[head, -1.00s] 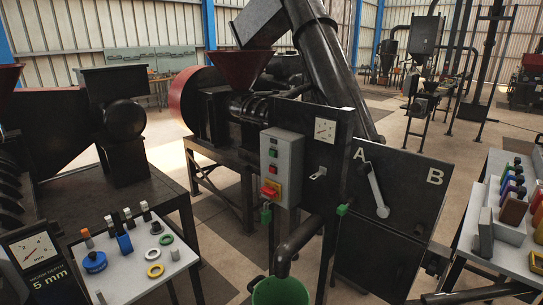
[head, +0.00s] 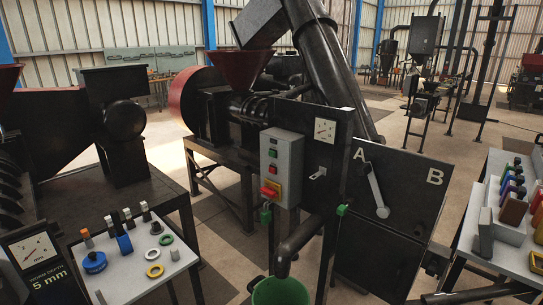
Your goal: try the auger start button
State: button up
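The grey control box (head: 281,168) is mounted on the dark press frame near the middle of the head view. It carries small green and red buttons in its upper part; a green button (head: 273,154) sits above a red one. Lower down is a red switch on a yellow plate (head: 271,190). A green tag or padlock (head: 265,215) hangs below the box. Labels on the buttons are too small to read, so I cannot tell which is the auger start. My gripper is not in view.
A lever (head: 376,190) points up toward "A" on a dark panel marked A and B. A dial gauge (head: 325,130) sits right of the box. A green bucket (head: 281,291) stands below the spout. Trays of parts (head: 132,266) stand front left and right (head: 505,262).

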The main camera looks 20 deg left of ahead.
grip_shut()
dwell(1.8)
